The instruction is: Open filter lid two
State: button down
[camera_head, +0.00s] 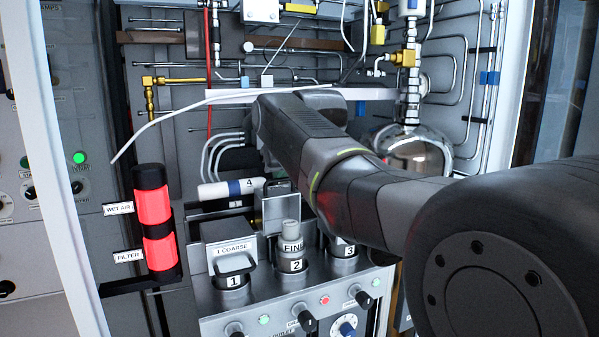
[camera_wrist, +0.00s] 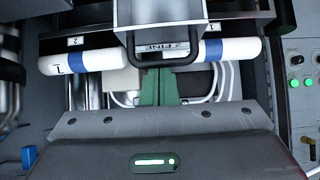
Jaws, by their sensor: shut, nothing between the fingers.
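In the head view, a grey cylinder marked FINE (camera_head: 291,243) stands in the port marked 2 (camera_head: 296,266). A grey plate (camera_head: 280,212) stands upright behind it and looks like a raised lid, but I cannot be sure. In the wrist view, a grey lid (camera_wrist: 165,12) with a black handle and a label reading 2 FINE is at top centre. My gripper (camera_wrist: 158,78) has green fingers, shut and empty, just below that handle; I cannot tell whether they touch it. In the head view the fingers are hidden.
The port marked 1 (camera_head: 233,283) has a 1 COARSE cover (camera_head: 231,247) with a black handle. The port marked 3 (camera_head: 346,251) lies right of port two. Pipes and a steel sphere (camera_head: 415,152) crowd the back. White cylinders with blue bands (camera_wrist: 82,63) lie behind the lid.

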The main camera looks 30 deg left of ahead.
jog(key=b+v, duration=0.1)
jog(key=v, duration=1.2)
jog(key=shift+s+d+r, duration=0.15)
jog(key=shift+s+d, duration=0.05)
jog(key=p+x, duration=0.1)
jog(key=x, duration=1.3)
jog(key=shift+w+a+r, duration=0.1)
jog(key=shift+w+a, duration=0.05)
